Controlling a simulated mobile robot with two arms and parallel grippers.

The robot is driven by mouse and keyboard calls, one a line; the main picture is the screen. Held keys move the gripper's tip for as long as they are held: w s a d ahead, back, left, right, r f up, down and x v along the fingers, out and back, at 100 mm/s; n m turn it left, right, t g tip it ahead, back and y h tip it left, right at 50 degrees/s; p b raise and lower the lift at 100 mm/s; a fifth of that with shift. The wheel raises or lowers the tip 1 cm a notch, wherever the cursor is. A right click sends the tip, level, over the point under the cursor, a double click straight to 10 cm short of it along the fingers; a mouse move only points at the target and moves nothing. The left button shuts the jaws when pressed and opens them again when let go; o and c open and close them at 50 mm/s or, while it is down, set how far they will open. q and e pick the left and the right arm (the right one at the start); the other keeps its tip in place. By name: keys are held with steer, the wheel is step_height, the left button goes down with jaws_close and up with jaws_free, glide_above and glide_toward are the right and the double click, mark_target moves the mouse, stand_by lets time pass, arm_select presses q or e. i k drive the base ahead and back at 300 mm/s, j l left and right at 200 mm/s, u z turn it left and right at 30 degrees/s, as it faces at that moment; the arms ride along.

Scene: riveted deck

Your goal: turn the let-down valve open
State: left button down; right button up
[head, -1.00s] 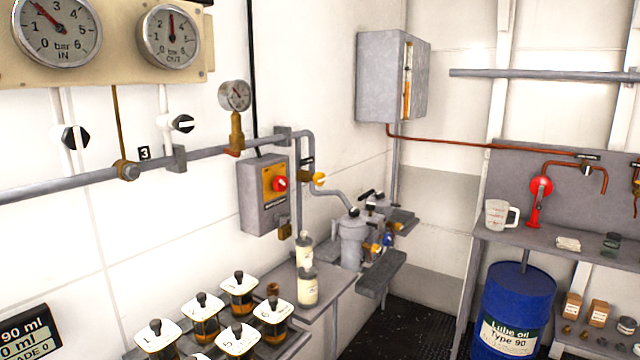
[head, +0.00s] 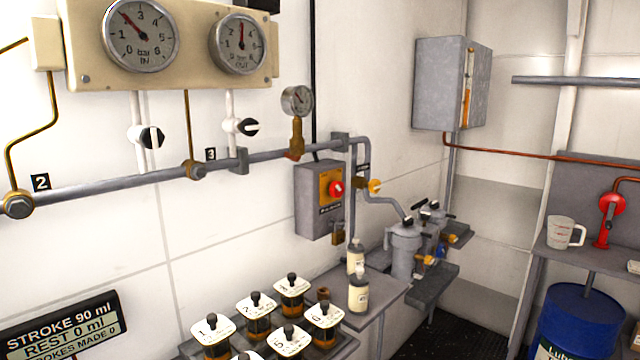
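No readable label marks the let-down valve, so I cannot tell which valve it is. A valve with a yellow handle (head: 375,186) sits on the grey pipe right of the switch box, below a small dark label too small to read. Two black-knobbed valves hang on white pipes under the gauges, a left knob (head: 152,138) and a right knob (head: 248,127). The IN gauge (head: 141,36) and OUT gauge (head: 240,45) are on the beige panel above them. A smaller gauge (head: 297,101) stands on a brass fitting on the pipe. Neither of my grippers is in view.
A grey switch box (head: 318,215) with a red knob is on the wall. Numbered sample jars (head: 292,290) and bottles (head: 358,292) stand on the low bench. A grey filter unit (head: 405,250) is behind. A blue drum (head: 580,325) stands right. Dark floor shows between.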

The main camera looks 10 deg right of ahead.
mark_target(375, 185)
steer(key=i+l+u, duration=0.1)
steer(key=l+u, duration=0.15)
steer(key=u, duration=0.2)
steer(key=i+l+u, duration=0.1)
steer(key=l+u, duration=0.2)
steer(key=u, duration=0.15)
steer(key=l+u, duration=0.3)
steer(key=u, duration=0.2)
steer(key=l+u, duration=0.3)
steer(key=u, duration=0.15)
